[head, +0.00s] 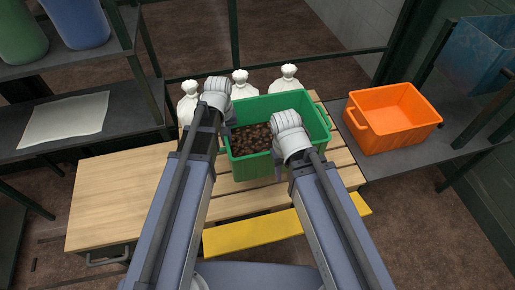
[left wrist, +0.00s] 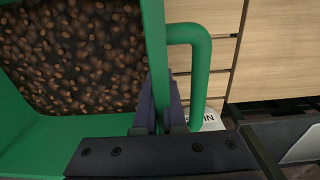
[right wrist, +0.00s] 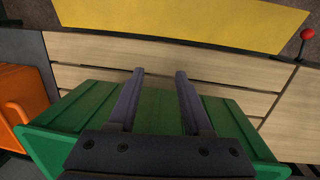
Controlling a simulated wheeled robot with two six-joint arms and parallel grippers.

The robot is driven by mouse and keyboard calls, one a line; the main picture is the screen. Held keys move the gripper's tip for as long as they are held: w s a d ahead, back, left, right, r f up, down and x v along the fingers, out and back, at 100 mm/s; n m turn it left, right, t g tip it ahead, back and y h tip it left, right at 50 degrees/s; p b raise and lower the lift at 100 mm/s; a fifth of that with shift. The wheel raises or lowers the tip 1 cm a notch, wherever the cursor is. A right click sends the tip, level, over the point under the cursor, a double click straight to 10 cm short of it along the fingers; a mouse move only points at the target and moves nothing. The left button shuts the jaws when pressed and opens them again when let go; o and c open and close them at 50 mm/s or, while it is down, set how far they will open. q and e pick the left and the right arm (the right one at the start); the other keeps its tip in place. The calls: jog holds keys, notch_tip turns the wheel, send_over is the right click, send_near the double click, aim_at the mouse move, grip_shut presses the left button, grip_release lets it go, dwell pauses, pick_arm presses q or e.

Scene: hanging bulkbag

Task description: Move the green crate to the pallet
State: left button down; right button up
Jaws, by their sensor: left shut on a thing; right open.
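The green crate (head: 299,100) is full of small brown lumps (head: 249,140) and sits over the slatted wooden pallet (head: 337,158). My left gripper (head: 228,132) is at the crate's left side. In the left wrist view my left gripper (left wrist: 160,115) is shut on the crate wall (left wrist: 155,50), beside its handle (left wrist: 200,75). My right gripper (head: 279,168) is over the crate's near right part. In the right wrist view my right gripper (right wrist: 158,85) is open in front of the crate's green side (right wrist: 155,108), with nothing between its fingers. Whether the crate's underside touches the slats is hidden.
Several white sacks (head: 288,79) stand behind the crate. An orange crate (head: 391,117) is on the right-hand shelf. A yellow board (head: 251,233) lies along the pallet's front. A wooden cabinet top (head: 115,195) is at left. Dark shelf posts (head: 147,85) rise nearby.

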aim_at(249, 151)
pick_arm(q)
jog(key=shift+f+b, duration=3.05)
notch_tip(249, 151, down, 4)
jog(key=b, duration=0.3)
jog(key=shift+r+b, duration=0.15)
jog(key=shift+b, duration=0.25)
jog(key=c, duration=1)
grip_release()
